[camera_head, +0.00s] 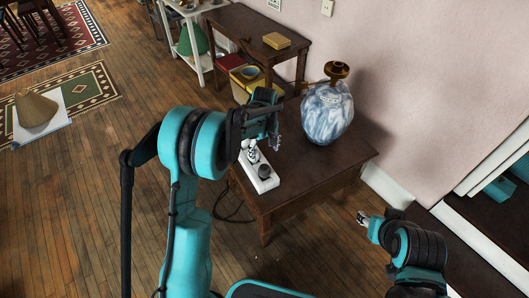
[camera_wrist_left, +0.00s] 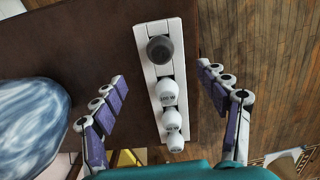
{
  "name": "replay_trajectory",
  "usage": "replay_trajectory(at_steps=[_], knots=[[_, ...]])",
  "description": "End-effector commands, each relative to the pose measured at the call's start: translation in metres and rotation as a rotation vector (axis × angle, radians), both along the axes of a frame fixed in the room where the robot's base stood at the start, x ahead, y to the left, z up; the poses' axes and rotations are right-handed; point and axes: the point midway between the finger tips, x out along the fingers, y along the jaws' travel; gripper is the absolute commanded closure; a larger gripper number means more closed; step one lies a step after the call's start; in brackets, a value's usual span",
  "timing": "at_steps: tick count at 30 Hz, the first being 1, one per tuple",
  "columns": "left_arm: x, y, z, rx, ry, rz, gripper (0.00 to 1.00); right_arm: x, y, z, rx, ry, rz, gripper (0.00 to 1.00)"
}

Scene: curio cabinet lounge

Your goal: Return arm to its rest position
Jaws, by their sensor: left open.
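My left arm comes in from the left, and its gripper (camera_head: 268,128) is above the small dark wooden table (camera_head: 315,175). In the left wrist view the gripper (camera_wrist_left: 162,85) has its fingers wide apart with nothing pinched between them. Below it, a narrow white rack (camera_wrist_left: 153,27) lies on the tabletop with white bulbs (camera_wrist_left: 168,92) and a dark grey round piece (camera_wrist_left: 160,48). The rack also shows in the head view (camera_head: 265,185). My right gripper (camera_head: 363,218) is low, right of the table; its fingers are too small to judge.
A blue-and-white vase (camera_head: 327,112) with a brown neck stands on the table near the wall. Behind is a desk (camera_head: 245,28) with a yellow box (camera_head: 277,40). A lampshade (camera_head: 35,108) rests on the floor at left. The left wooden floor (camera_head: 80,210) is largely clear.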

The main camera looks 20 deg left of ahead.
Motion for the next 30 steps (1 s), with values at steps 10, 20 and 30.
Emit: replay_trajectory(at_steps=[10, 20, 30], knots=[[-0.002, 0.0, 0.003, 0.0, -0.004, -0.006, 0.26, 0.0, 0.0, 0.0, 0.0, 0.0, 0.0, 0.6], [-0.057, 0.001, 0.091, 0.016, -0.155, -0.203, 0.26, 0.0, 0.0, 0.0, 0.0, 0.0, 0.0, 0.6], [-0.155, 0.003, 0.156, 0.091, -0.366, -0.486, 0.26, 0.0, 0.0, 0.0, 0.0, 0.0, 0.0, 0.6]])
